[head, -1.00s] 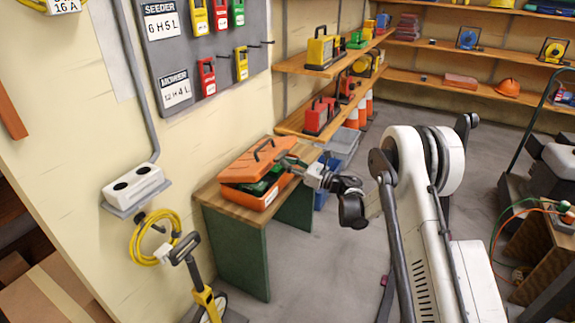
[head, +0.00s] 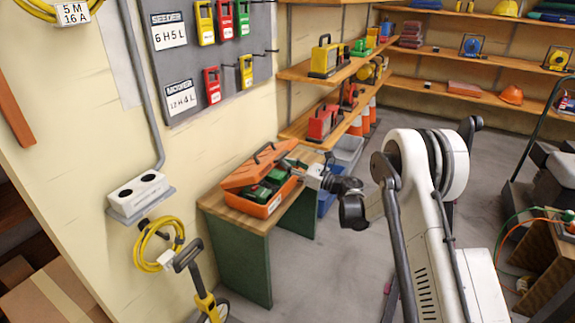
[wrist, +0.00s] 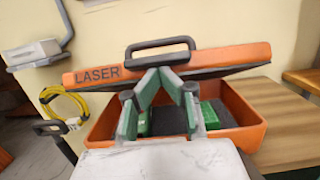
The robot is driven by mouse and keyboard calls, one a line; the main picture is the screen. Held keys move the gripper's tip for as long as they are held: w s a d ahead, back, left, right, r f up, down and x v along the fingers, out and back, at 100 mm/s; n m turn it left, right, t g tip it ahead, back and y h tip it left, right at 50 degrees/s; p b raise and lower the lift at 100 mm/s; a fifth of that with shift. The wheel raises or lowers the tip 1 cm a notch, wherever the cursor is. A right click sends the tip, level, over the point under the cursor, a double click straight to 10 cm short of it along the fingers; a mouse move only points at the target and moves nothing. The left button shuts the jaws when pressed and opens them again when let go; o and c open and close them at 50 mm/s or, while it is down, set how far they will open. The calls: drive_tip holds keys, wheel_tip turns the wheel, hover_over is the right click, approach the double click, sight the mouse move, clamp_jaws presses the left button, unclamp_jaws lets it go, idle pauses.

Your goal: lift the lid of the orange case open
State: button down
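The orange case (head: 264,206) stands on the small wooden bench with its lid (head: 256,167) partly raised and tilted. Green items and a dark lining show inside. In the wrist view the lid (wrist: 225,58), marked LASER, spans above the open case body (wrist: 245,118), with a black handle (wrist: 160,43) on it. My gripper (wrist: 160,76) has its two green-padded fingers drawn together at the tips, against the lower front edge of the lid. I cannot tell whether the edge is pinched between them. In the head view my gripper (head: 291,168) reaches in from the right.
The bench (head: 238,218) has bare wood beside the case. The wall with a white socket box (head: 138,193) and yellow cable coil (head: 155,243) is on the left. Shelves with tool cases (head: 323,122) stand behind. Grey and blue bins (head: 346,152) are close behind the bench.

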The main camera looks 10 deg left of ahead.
sight(282, 155)
drive_tip(key=shift+r, duration=0.1)
drive_tip(key=shift+w+a+r+p, duration=0.2)
drive_tip(key=shift+a+r, duration=0.2)
drive_tip(key=shift+r, duration=0.15)
drive_tip(key=shift+w+a+r+p, duration=0.15)
drive_tip(key=shift+a+r, duration=0.25)
drive_tip(key=shift+r, duration=0.15)
drive_tip(key=shift+w+a+r, duration=0.1)
drive_tip(key=shift+a+r, duration=0.2)
drive_tip(key=shift+w+a+r+p, duration=0.25)
drive_tip(key=shift+a+r+p, duration=0.05)
drive_tip(key=shift+a+r, duration=0.4)
drive_tip(key=shift+w+a+r, duration=0.2)
drive_tip(key=shift+a+r, duration=0.15)
drive_tip(key=shift+a, duration=0.1)
drive_tip(key=shift+w+a+r, duration=0.15)
drive_tip(key=shift+a+r, duration=0.2)
drive_tip(key=shift+a, duration=0.1)
drive_tip(key=shift+w+a+r, duration=0.1)
drive_tip(key=shift+a, duration=0.2)
